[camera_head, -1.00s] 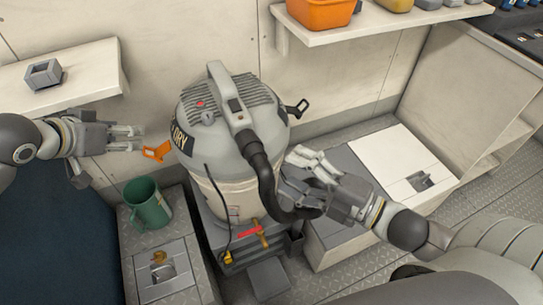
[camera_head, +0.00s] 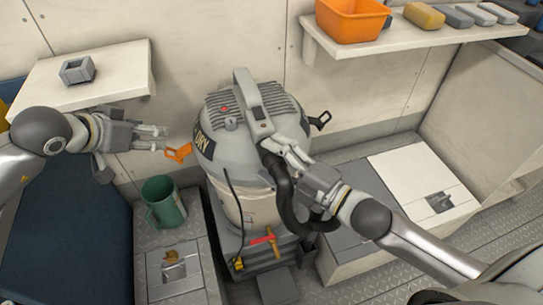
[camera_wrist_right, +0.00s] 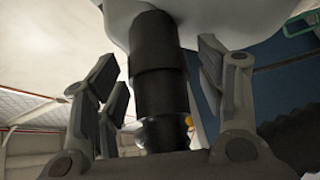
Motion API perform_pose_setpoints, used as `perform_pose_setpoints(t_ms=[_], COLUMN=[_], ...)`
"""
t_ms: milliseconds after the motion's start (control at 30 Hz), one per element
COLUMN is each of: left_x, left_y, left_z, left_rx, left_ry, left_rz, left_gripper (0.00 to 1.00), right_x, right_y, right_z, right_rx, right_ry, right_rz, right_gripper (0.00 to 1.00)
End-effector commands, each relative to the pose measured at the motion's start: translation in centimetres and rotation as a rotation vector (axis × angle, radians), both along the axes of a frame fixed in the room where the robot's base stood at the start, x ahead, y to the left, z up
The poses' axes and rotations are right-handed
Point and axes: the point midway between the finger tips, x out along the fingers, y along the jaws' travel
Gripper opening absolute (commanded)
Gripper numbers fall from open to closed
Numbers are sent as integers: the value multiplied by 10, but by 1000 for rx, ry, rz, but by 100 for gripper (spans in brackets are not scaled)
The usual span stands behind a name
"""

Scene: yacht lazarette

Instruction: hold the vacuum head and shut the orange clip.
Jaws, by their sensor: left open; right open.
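The grey vacuum head (camera_head: 250,115) sits on its pale drum (camera_head: 240,203), with a dark hose (camera_head: 283,190) hanging from its front. The orange clip (camera_head: 178,153) sticks out from the vacuum's left side, swung outward. A black clip (camera_head: 320,120) sticks out on the right side. My left gripper (camera_head: 160,138) is open and empty just left of the orange clip, apart from it. My right gripper (camera_head: 281,149) is open at the vacuum's front by the hose connector. In the right wrist view the black hose (camera_wrist_right: 160,85) stands between its open fingers (camera_wrist_right: 160,80).
A green mug (camera_head: 163,203) stands below my left gripper on a locker top. A shelf (camera_head: 420,38) at upper right holds an orange bin (camera_head: 352,18) and several blocks. A left shelf (camera_head: 85,75) holds a small grey square holder (camera_head: 77,70). A white-topped locker (camera_head: 420,180) is at right.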

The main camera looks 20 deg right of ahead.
Motion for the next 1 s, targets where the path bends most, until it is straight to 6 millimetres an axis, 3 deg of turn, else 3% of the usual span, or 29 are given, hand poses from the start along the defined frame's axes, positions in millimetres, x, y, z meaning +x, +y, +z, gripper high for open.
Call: perform_pose_setpoints(t_ms=[433, 933, 1000], left_x=[0, 0, 0], left_y=[0, 0, 0], left_z=[0, 0, 0], left_rx=[0, 0, 0], left_ry=[0, 0, 0], left_rz=[0, 0, 0], left_gripper=[54, 54, 54], right_x=[6, 6, 6], right_y=[4, 4, 4], right_z=[0, 0, 0], right_rx=[0, -1, -1], right_ry=[0, -1, -1], right_rz=[1, 1, 1], right_gripper=[64, 1, 0])
